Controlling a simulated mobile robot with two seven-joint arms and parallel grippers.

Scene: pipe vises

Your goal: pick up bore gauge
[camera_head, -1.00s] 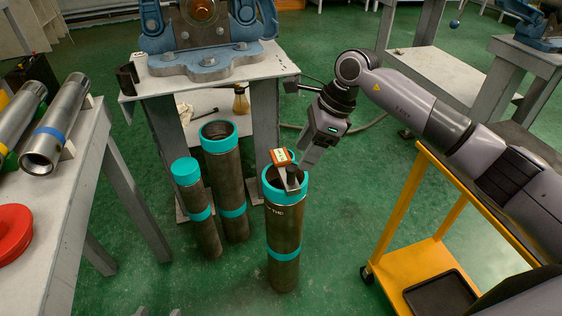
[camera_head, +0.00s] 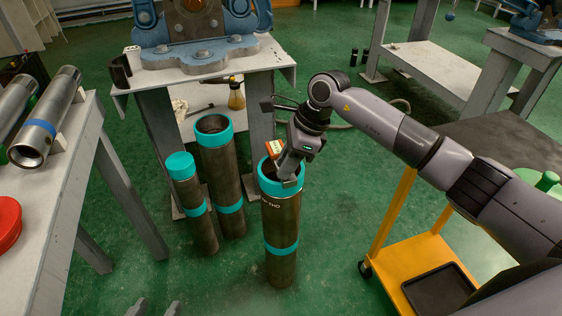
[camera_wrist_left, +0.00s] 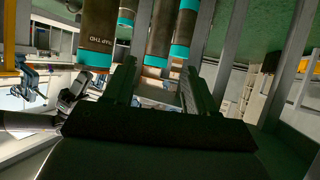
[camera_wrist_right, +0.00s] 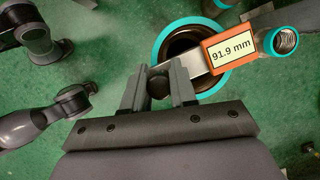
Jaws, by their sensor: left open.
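The bore gauge (camera_head: 273,149) has an orange body at the open top of the front pipe (camera_head: 281,215), which has teal bands. In the right wrist view the gauge (camera_wrist_right: 230,51) reads 91.9 mm, and a flat grey arm runs from it over the pipe mouth. My right gripper (camera_head: 290,180) is down at that mouth, hiding part of the gauge. In the right wrist view its fingers (camera_wrist_right: 158,85) stand apart with a dark rounded part between them; whether they grip it is unclear. My left gripper (camera_head: 157,307) is open and empty at the bottom edge, away from the gauge.
A taller open pipe (camera_head: 220,185) and a thinner capped pipe (camera_head: 190,205) stand left of the front pipe. Behind is a bench with a blue vise (camera_head: 200,52). A left table (camera_head: 75,150) holds metal pipes. A yellow cart (camera_head: 410,265) stands to the right.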

